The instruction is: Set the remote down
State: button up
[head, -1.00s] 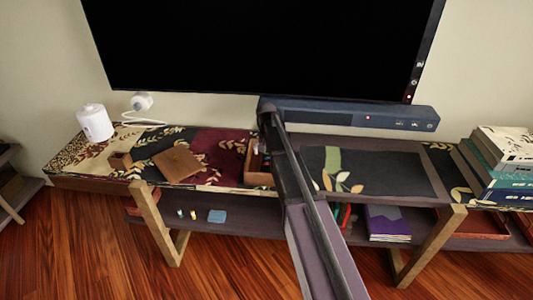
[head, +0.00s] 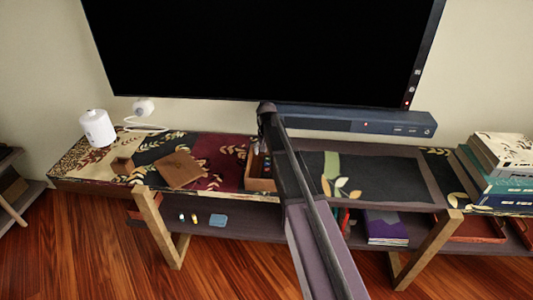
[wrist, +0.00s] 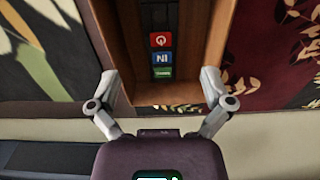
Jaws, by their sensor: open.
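The dark remote (wrist: 162,58) lies in a narrow wooden tray (wrist: 202,60) and shows red, blue and green buttons in the wrist view. My gripper (wrist: 161,80) is open, with its two fingers spread on either side of the tray's near end. Nothing is between the fingertips, and the remote appears apart from both fingers. In the head view the tray (head: 260,184) stands on the bench, partly hidden by my arm.
A patterned cloth covers the bench (head: 225,160). A brown wooden piece (head: 178,169) and a white cylinder (head: 97,128) are at left. A soundbar (head: 345,122) lies behind, below the large screen (head: 260,45). Books (head: 500,165) are stacked at right. A dark mat (head: 370,178) has clear room.

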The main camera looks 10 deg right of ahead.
jog(key=shift+s, duration=0.15)
jog(key=s+a+n, duration=0.1)
jog(key=s+n, duration=0.2)
jog(key=s, duration=2.5)
jog(key=shift+s+a+n, duration=0.2)
jog(key=shift+s+n, duration=0.05)
jog(key=shift+n, duration=0.05)
